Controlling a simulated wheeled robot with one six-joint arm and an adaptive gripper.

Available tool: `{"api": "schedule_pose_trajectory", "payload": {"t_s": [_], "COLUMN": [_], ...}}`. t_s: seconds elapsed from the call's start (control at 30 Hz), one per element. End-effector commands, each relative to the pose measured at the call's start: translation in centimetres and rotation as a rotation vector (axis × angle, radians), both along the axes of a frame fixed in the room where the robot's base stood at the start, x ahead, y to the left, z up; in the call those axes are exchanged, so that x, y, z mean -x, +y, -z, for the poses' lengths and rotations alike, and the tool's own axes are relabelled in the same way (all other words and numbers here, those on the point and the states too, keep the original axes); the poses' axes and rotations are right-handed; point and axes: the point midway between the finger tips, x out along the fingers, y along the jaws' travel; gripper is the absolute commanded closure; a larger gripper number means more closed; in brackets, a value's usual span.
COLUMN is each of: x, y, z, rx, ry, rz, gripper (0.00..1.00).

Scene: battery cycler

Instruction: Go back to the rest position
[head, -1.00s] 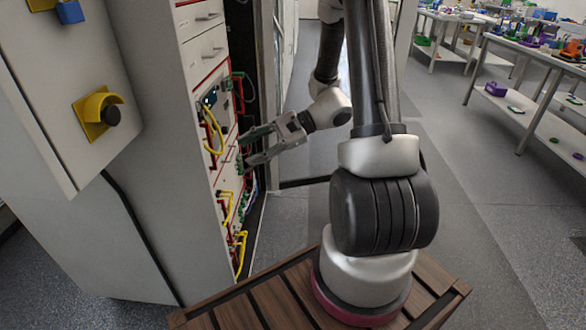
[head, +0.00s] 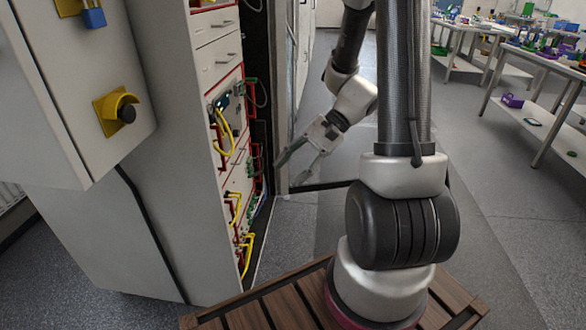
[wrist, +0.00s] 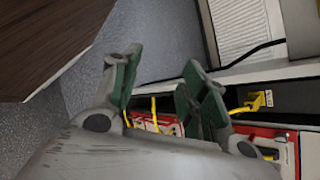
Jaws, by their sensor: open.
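My gripper (head: 294,166) hangs in the aisle to the right of the battery cycler cabinet (head: 190,150), apart from its front panels. Its two fingers point left and down toward the cabinet. In the wrist view my gripper (wrist: 155,85) shows green-padded fingers spread apart with nothing between them. Red-edged panels (head: 232,125) with yellow cables (head: 224,132) fill the cabinet's open front. They also show below and behind the fingers in the wrist view.
A grey box with a yellow-and-black knob (head: 117,110) stands at the left. An open dark cabinet door (head: 283,90) is behind the gripper. Workbenches (head: 540,60) with coloured items stand at the back right. The grey floor (head: 510,200) between is clear.

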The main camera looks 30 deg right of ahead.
Motion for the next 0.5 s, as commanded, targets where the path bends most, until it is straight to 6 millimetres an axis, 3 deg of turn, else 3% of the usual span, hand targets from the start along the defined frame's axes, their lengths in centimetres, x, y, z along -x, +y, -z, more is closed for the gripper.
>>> {"api": "schedule_pose_trajectory", "payload": {"t_s": [0.33,0.5], "x": [0.1,3.8], "y": [-0.4,-3.1], "z": [0.3,1.5], "rx": [0.019,0.146], "ry": [0.011,0.053], "rz": [0.002,-0.112], "gripper": [0.56,0.56]}}
